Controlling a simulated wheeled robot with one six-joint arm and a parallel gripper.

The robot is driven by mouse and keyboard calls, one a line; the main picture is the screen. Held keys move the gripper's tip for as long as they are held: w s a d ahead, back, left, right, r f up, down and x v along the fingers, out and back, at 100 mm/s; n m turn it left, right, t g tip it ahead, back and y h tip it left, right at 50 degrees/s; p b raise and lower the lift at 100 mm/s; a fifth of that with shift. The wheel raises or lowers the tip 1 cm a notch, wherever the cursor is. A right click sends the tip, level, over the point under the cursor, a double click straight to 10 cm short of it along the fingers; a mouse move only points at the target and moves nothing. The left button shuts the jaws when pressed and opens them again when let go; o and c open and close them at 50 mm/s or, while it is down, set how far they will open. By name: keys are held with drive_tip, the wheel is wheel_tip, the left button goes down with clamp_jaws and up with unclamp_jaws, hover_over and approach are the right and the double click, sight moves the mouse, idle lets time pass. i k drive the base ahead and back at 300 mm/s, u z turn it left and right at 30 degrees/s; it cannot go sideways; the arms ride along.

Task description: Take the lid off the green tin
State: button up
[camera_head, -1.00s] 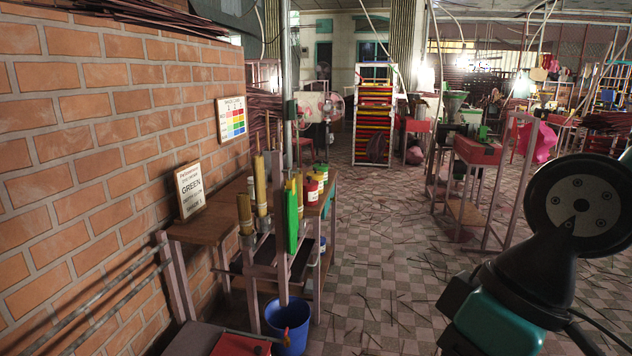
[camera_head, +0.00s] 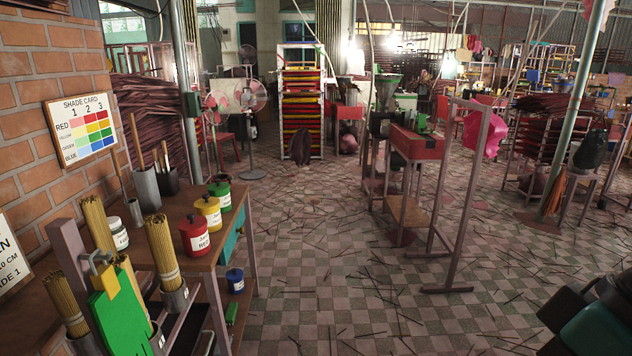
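The green tin (camera_head: 220,196) stands at the far end of the wooden bench on the left, behind the yellow tin (camera_head: 208,212) and the red tin (camera_head: 194,236). Its dark lid (camera_head: 219,178) is on top. A white label shows on its side. My gripper is not in view. Only dark and teal parts of my arm show at the lower right, well away from the tins.
A shade card (camera_head: 86,125) hangs on the brick wall. Incense bundles (camera_head: 162,250) and a green board (camera_head: 122,312) stand at the bench's near end. A blue tin (camera_head: 235,281) sits below the bench. The tiled floor (camera_head: 330,250) to the right is open, with scattered sticks.

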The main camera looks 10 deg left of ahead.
sight(217, 187)
drive_tip(key=z, duration=0.15)
drive_tip(key=i, duration=2)
drive_tip(key=u, duration=0.55)
drive_tip(key=i, duration=0.95)
drive_tip(key=u, duration=1.65)
drive_tip(key=i, duration=0.8)
drive_tip(key=u, duration=0.7)
